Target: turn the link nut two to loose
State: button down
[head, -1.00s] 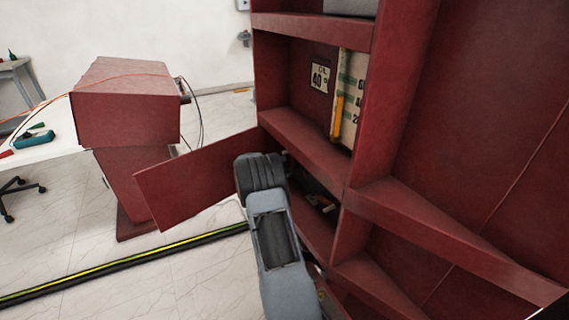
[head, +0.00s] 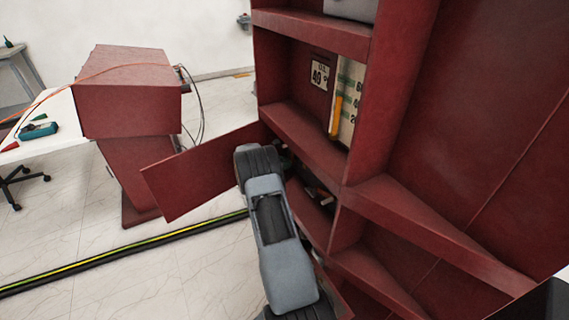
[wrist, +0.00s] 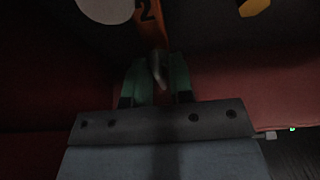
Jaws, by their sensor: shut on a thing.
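In the dark wrist view, an orange bar (wrist: 158,35) carries a black number 2. It runs down toward my gripper (wrist: 158,74), whose two green fingers are closed around a small greyish, rod-like piece (wrist: 158,70) at the lower end of the bar. This piece appears to be link nut two, but its shape is dim and partly hidden by the fingers. In the head view my arm reaches into the lower compartment of the red cabinet (head: 360,188), and the fingers and the nut are hidden there.
An open red door (head: 200,175) stands left of my arm. A shelf above holds a gauge with a yellow marker (head: 336,117). The wrist view shows a pale round part (wrist: 105,8) and a yellow part (wrist: 254,7).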

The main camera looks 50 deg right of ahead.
jog(key=shift+f, duration=0.1)
jog(key=c, duration=1.3)
grip_release()
